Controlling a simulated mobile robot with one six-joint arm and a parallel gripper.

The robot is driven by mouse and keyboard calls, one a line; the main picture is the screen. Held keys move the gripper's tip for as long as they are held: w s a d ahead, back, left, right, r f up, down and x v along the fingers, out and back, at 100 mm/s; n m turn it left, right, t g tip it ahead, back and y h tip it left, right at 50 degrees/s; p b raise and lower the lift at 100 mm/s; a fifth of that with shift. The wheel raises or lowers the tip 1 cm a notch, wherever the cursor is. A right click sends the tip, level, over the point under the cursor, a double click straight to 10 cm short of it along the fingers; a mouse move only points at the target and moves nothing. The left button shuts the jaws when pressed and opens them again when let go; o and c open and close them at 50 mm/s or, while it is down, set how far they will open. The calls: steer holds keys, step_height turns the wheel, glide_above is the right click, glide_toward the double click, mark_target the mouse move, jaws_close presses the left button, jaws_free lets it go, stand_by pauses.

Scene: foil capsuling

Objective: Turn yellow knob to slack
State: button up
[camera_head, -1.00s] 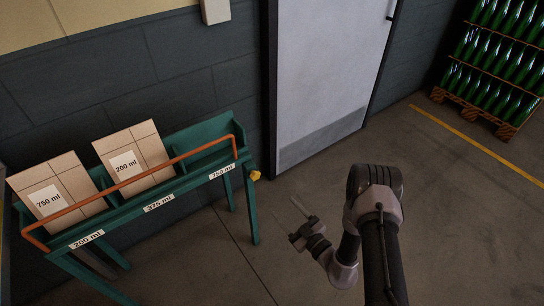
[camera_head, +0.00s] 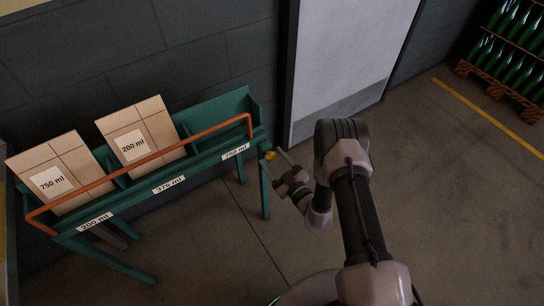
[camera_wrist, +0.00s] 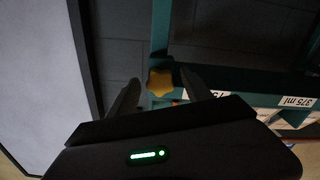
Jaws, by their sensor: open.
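The yellow knob (camera_head: 270,155) sits at the right end of the green rack (camera_head: 262,133), by the end of the orange bar (camera_head: 150,160). In the wrist view the star-shaped yellow knob (camera_wrist: 159,83) shows just beyond and between my fingers. My gripper (camera_head: 283,166) is open and close to the knob, with its fingers pointing at it. In the wrist view my gripper (camera_wrist: 160,92) has one finger on each side of the knob. I cannot tell whether either finger touches it.
A 750 ml box (camera_head: 60,170) and a 200 ml box (camera_head: 138,132) stand in the rack; its right compartment is empty. A pale door (camera_head: 345,60) is behind. A pallet of green bottles (camera_head: 510,50) stands at the far right. The floor to the right is clear.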

jaws_close()
